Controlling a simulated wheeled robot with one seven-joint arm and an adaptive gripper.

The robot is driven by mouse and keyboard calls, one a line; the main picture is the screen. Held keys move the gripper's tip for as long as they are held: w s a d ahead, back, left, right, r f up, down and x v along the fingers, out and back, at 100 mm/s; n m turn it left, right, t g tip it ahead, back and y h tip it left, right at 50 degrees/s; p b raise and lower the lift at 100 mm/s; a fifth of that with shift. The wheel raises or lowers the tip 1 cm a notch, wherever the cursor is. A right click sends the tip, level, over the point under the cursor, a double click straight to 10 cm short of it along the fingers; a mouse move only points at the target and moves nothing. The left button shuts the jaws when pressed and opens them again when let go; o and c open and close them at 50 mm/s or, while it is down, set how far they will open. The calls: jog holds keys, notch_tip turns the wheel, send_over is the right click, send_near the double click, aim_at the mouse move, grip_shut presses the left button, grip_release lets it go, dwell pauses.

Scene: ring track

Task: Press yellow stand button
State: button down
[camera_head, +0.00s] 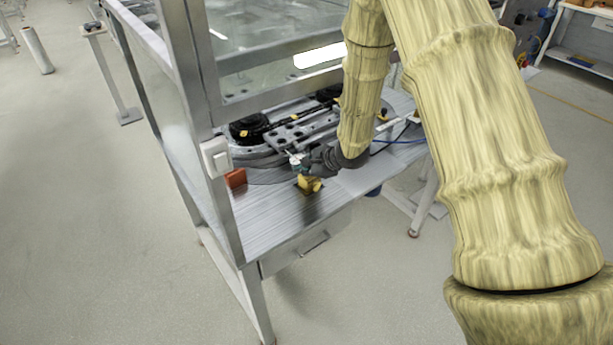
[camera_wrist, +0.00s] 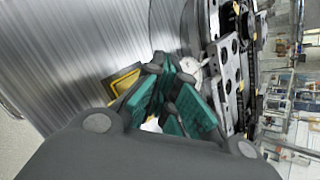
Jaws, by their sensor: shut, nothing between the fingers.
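The yellow stand button (camera_head: 310,184) sits on the metal table near its front edge, just below my gripper in the head view. In the wrist view a yellow-edged piece (camera_wrist: 121,80) shows left of the fingers, partly hidden behind them. My gripper (camera_head: 297,161) is shut and empty, with its teal fingertips above and slightly left of the yellow stand in the head view. In the wrist view the closed teal fingers (camera_wrist: 165,92) fill the middle. I cannot tell whether they touch the stand.
A red-orange block (camera_head: 235,178) lies on the table to the left. A white switch box (camera_head: 215,157) is fixed to the metal frame post. The ring track (camera_head: 300,130) with dark parts lies behind my gripper. The tabletop (camera_head: 270,218) in front is bare.

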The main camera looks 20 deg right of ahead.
jog(key=shift+r, duration=0.8)
jog(key=shift+r, duration=0.1)
notch_tip(320, 180, up, 5)
jog(key=shift+f, duration=0.1)
dwell(0.7)
dwell(0.6)
